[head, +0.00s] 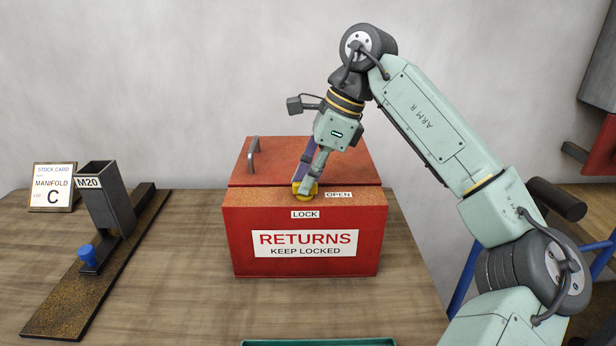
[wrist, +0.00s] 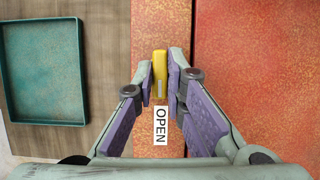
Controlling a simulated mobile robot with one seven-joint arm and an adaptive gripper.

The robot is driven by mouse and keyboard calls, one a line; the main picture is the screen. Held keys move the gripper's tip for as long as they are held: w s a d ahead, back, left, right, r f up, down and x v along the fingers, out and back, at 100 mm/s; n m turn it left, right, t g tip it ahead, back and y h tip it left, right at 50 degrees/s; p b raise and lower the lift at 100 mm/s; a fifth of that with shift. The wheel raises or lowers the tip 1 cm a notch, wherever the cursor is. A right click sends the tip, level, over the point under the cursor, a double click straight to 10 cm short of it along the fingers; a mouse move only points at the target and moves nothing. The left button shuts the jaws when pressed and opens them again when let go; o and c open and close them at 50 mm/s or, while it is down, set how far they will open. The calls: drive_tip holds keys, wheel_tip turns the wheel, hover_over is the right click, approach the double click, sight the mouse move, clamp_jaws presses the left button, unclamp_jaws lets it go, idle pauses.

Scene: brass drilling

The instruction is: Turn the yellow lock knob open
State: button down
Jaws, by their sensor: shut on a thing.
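The yellow lock knob (head: 305,187) sits on the top front strip of the red returns box (head: 242,227), between the LOCK label (head: 305,214) and the OPEN label (head: 338,195). My gripper (head: 308,181) reaches down onto it from above. In the wrist view my gripper (wrist: 160,85) has its purple finger pads on both sides of the yellow knob (wrist: 160,62), shut on it. A pale mark on the knob points toward the OPEN label (wrist: 160,126). The lower part of the knob is partly hidden by the fingers in the head view.
The box lid has a grey handle (head: 253,155). A stand with a grey M20 chute (head: 104,200) and a blue knob (head: 87,256) is at the left, by a stock card (head: 52,187). A teal tray (wrist: 42,70) lies in front of the box. Wooden table is bare between stand and box.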

idle(0.3)
drive_tip(key=c, duration=1.6)
unclamp_jaws()
drive_tip(key=shift+c, duration=0.2)
drive_tip(key=v, duration=1.2)
